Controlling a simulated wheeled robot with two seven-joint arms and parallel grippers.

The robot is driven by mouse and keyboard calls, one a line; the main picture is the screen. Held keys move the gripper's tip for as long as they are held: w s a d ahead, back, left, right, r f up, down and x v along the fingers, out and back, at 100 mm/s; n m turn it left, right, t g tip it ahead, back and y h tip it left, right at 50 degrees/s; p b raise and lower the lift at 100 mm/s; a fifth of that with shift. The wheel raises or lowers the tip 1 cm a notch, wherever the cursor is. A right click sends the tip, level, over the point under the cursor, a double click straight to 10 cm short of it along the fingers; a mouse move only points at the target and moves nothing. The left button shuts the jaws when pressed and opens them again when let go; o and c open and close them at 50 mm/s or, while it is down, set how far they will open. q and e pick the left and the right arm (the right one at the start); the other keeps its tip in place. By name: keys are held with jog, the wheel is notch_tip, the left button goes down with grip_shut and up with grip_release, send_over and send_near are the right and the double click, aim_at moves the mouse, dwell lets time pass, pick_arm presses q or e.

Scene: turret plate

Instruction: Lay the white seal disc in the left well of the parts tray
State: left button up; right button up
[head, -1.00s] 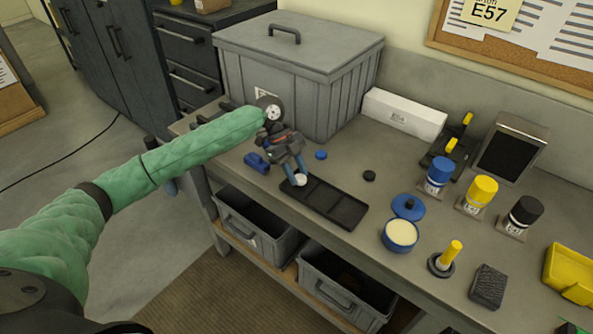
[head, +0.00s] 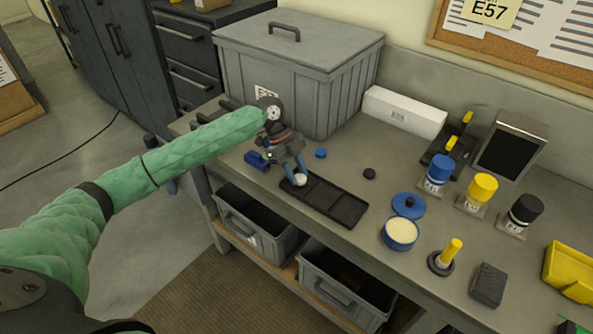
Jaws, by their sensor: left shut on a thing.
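The black parts tray (head: 338,203) lies on the grey bench, its wells in a row. My left gripper (head: 296,179) reaches down over the tray's left well with its blue fingers. It is shut on the white seal disc (head: 300,180), which shows small and pale between the fingertips at the left well. I cannot tell whether the disc touches the well floor. My right gripper is not in view.
A blue clamp-like part (head: 257,160) lies left of the gripper. A blue disc (head: 321,153) and a black disc (head: 369,174) lie behind the tray. A large grey lidded bin (head: 300,75) stands close behind the arm. An open blue tin (head: 400,235) stands to the right.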

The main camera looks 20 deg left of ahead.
pick_arm(q)
jog(key=shift+f, duration=0.25)
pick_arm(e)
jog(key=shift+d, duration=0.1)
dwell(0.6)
pick_arm(q)
jog(key=o, duration=1.1)
jog(key=shift+w+a+r+b, duration=0.15)
jog(key=shift+a+r+b, duration=0.1)
jog(key=shift+b, duration=0.1)
jog(key=b+v, duration=0.2)
jog(key=v, duration=0.4)
jog(key=shift+d, duration=0.1)
jog(key=shift+a+r, duration=0.3)
jog(key=shift+r, duration=0.3)
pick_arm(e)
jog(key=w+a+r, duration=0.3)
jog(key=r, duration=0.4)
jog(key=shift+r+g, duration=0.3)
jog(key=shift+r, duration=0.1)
